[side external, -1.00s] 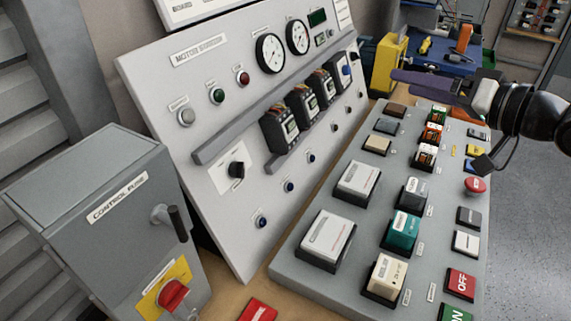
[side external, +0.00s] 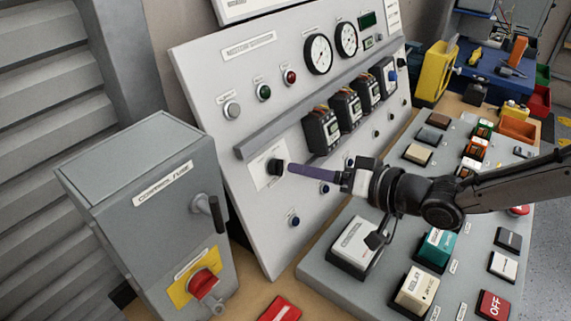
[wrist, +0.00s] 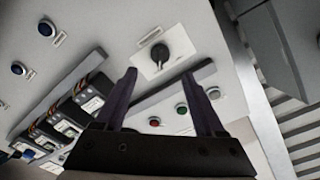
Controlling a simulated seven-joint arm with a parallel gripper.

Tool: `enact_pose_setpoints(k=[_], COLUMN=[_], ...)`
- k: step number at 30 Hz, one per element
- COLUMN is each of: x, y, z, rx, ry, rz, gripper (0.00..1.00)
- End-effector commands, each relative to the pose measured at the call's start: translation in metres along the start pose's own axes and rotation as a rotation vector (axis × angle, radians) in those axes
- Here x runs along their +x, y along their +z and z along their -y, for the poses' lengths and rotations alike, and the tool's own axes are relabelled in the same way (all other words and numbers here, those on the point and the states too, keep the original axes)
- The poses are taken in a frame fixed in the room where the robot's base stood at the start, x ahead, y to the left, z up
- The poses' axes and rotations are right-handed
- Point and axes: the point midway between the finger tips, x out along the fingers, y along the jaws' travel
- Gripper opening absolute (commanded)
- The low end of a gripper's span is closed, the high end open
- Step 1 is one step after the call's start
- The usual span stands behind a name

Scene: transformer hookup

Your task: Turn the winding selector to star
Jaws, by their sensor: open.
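The winding selector appears to be the black rotary knob (side external: 276,167) on a white plate, low on the left of the sloping grey panel; its label is too small to read. I cannot tell whether a finger touches the knob.
A grey control box (side external: 140,205) with a side handle and red knob stands left of the panel. A console with large push buttons (side external: 350,246) lies below my arm. Relay modules (side external: 345,108) and a grey rail (side external: 282,122) sit above and right of the knob.

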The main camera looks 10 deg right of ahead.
Motion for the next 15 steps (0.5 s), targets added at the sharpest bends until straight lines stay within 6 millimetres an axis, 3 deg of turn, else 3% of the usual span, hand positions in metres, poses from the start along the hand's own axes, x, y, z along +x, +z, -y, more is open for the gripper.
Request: enact_pose_setpoints(k=[7,15], x=[0.042,0.066], y=[0.001,0.0], z=[0.0,0.0], rx=[0.0,0.0], ry=[0.0,0.0], rz=[0.0,0.0], gripper=[0.72,0.72])
